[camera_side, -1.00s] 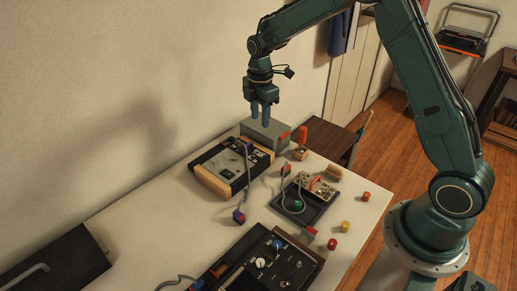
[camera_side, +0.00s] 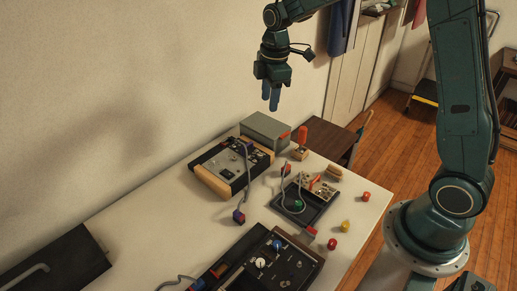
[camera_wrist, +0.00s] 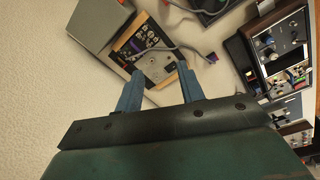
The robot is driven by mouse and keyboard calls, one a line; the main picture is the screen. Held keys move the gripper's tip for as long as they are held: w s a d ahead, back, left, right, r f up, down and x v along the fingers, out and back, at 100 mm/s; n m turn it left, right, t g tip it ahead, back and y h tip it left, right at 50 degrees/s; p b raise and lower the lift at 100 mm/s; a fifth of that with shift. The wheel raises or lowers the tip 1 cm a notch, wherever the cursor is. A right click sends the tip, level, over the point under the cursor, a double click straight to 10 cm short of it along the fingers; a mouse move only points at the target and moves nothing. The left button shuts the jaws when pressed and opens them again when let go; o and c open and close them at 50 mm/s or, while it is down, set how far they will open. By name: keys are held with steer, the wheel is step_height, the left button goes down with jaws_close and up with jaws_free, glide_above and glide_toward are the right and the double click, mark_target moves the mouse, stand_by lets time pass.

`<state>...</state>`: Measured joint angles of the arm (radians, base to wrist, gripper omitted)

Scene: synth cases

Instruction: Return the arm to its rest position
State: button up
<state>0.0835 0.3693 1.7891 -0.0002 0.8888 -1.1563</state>
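My gripper (camera_side: 270,97) hangs in the air above the far end of the white table (camera_side: 150,215), higher than the grey box (camera_side: 267,131). Its two blue fingers point down. In the wrist view the fingers of my gripper (camera_wrist: 160,85) stand apart with nothing between them, so it is open and empty. Below them in the wrist view is the dark device with wooden side panels (camera_wrist: 150,58), with a grey cable running from it. It also shows on the table in the side view (camera_side: 232,166). Nothing touches my gripper.
A black tray (camera_side: 293,213) with cables and an orange-handled tool (camera_side: 302,138) are on the table. A black panel with knobs (camera_side: 262,268) is at the front. Small red (camera_side: 332,244) and yellow (camera_side: 344,227) pieces lie near the right edge. The wall is close behind my gripper.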

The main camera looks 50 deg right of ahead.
steer(key=s+a+r+m+t, duration=0.1)
steer(key=s+a+r+m, duration=0.15)
steer(key=s+r, duration=0.5)
steer(key=s+r+m+t, duration=0.1)
steer(key=s+m, duration=0.4)
steer(key=s, duration=0.5)
steer(key=s+a+r+m+t, duration=0.1)
steer(key=s+m, duration=0.3)
steer(key=s, duration=0.6)
steer(key=shift+a+r+m+t, duration=0.15)
steer(key=shift+r+m+t, duration=0.2)
steer(key=shift+t, duration=0.45)
